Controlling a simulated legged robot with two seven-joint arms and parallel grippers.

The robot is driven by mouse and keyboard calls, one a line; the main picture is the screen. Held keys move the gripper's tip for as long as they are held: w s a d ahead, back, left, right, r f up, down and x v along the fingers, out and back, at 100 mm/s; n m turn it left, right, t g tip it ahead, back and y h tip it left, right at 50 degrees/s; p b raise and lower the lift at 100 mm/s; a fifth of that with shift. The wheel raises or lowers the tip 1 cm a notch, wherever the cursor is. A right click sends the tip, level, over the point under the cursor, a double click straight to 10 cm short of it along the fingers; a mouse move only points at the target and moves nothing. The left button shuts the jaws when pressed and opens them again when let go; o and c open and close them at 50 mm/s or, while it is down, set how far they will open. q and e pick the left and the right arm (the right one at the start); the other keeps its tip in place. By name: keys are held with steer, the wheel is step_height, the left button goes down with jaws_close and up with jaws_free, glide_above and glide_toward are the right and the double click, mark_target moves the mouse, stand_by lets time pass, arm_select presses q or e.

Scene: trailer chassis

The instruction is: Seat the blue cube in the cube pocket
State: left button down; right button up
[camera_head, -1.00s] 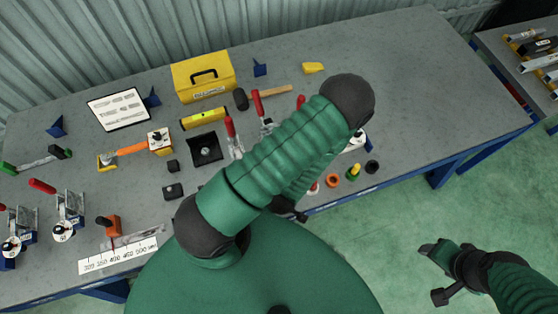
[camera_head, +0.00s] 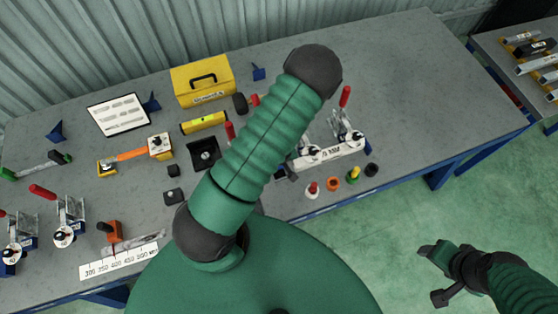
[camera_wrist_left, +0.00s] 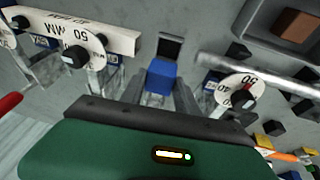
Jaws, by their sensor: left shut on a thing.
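In the left wrist view the blue cube (camera_wrist_left: 163,76) sits between the fingers of my left gripper (camera_wrist_left: 166,92), which is shut on it. A dark square opening (camera_wrist_left: 171,47), apparently the cube pocket, shows just beyond the cube. The cube is beside or over its near edge; I cannot tell the height between them. In the head view my left arm hides the cube, the pocket and most of the left gripper. My right gripper (camera_head: 433,274) is open and empty over the floor at the lower right.
A white marked rail (camera_wrist_left: 80,30) with clamps stands left of the cube in the wrist view, and a round dial clamp (camera_wrist_left: 240,92) stands close at right. A yellow toolbox (camera_head: 203,83) stands at the back. The right part of the table (camera_head: 410,80) is clear.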

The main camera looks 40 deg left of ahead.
arm_select(q)
steer(key=shift+d+f+b, duration=0.2)
steer(key=shift+f+b, duration=0.2)
step_height(320, 180, down, 4)
steer(key=b, duration=0.3)
steer(key=shift+a, duration=0.1)
steer(key=shift+a+f+b, duration=0.15)
steer(key=shift+f+b, duration=0.45)
steer(key=shift+d+r, duration=0.15)
steer(key=shift+d, duration=0.05)
steer(key=shift+a, duration=0.15)
steer(key=shift+f+g+b, duration=0.3)
steer(key=shift+f+b, duration=0.55)
steer(key=shift+f, duration=0.25)
steer(key=c, duration=0.8)
jaws_free()
steer(key=shift+r, duration=0.1)
steer(key=shift+c, duration=0.2)
